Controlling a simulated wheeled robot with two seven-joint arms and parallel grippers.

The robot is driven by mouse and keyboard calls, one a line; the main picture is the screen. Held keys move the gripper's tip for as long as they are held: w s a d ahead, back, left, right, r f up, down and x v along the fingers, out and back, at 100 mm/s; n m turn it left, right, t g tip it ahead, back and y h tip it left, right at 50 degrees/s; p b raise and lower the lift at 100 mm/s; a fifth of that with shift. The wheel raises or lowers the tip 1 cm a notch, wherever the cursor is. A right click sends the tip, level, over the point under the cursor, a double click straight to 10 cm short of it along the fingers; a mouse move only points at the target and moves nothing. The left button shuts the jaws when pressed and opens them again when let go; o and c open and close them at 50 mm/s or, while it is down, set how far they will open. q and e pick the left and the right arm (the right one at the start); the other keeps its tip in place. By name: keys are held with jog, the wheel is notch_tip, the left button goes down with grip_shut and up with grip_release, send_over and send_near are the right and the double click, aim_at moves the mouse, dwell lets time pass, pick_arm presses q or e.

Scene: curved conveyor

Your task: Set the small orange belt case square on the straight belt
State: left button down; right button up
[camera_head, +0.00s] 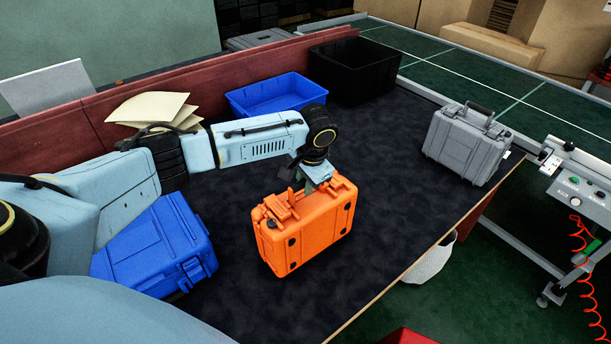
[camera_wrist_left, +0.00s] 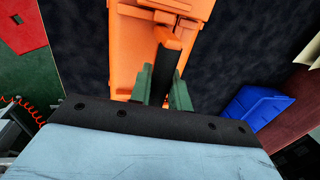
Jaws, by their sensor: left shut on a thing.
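The orange case (camera_head: 305,232) is over the middle of the dark surface, turned at an angle to its front edge. I cannot tell whether it touches the surface. My left gripper (camera_head: 318,178) is at the case's upper side. The green belt (camera_head: 455,75) with white lines runs along the back right. My right gripper is not in view.
A grey case (camera_head: 462,148) stands at the right of the dark surface (camera_head: 375,150). A blue case (camera_head: 150,245) is at the left. A blue bin (camera_head: 275,98), a black bin (camera_head: 352,72) and folders (camera_head: 150,108) line the back. A control box (camera_head: 575,185) stands at the right.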

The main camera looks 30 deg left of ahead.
pick_arm(q)
jog(key=shift+r, duration=0.1)
jog(key=c, duration=1.7)
grip_release()
jog(key=o, duration=0.4)
